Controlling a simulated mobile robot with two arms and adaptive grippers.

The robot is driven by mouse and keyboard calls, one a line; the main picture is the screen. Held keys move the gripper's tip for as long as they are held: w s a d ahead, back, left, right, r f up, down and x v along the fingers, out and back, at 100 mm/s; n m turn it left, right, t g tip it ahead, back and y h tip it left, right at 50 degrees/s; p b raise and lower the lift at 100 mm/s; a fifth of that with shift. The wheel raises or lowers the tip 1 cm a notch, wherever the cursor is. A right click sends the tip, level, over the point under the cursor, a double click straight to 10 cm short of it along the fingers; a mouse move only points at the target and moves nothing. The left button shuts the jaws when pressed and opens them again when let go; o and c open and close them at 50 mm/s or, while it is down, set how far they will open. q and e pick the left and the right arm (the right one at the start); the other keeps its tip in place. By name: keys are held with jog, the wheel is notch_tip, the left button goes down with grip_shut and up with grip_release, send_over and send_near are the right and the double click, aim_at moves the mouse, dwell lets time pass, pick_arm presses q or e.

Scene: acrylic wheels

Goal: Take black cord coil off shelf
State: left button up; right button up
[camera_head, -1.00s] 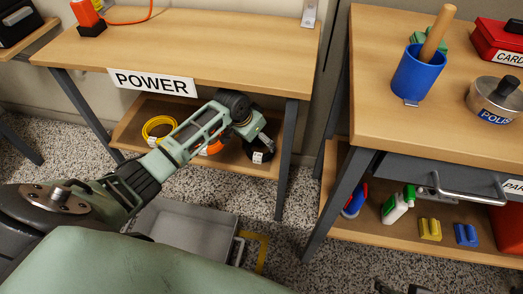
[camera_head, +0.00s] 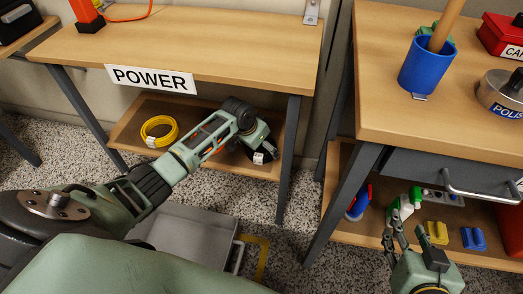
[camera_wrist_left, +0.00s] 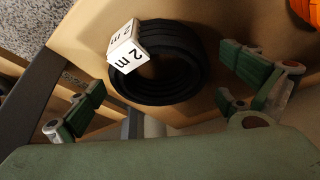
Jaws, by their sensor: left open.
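The black cord coil (camera_head: 262,151) lies on the lower shelf (camera_head: 205,138) under the POWER table, near its right end. In the left wrist view, the coil (camera_wrist_left: 190,62) is a thick black ring with a white "2 m" tag (camera_wrist_left: 126,46). My left gripper (camera_head: 250,140) is over the coil; the head view hides much of its fingers. In the left wrist view, its two fingers (camera_wrist_left: 165,90) are spread, one on each side of the coil, with nothing held. My right gripper (camera_head: 397,238) is in front of the right bench's lower shelf; its opening is unclear.
A yellow coil (camera_head: 159,131) lies left on the same shelf. An orange coil (camera_wrist_left: 308,10) is beside the black one, mostly hidden in the head view by my left arm. The table legs (camera_head: 289,160) flank the shelf. A grey bin (camera_head: 190,235) stands on the floor.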

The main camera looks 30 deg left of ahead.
pick_arm(q)
jog(key=shift+c, duration=0.2)
jog(key=c, duration=1.4)
jog(key=shift+r, duration=0.1)
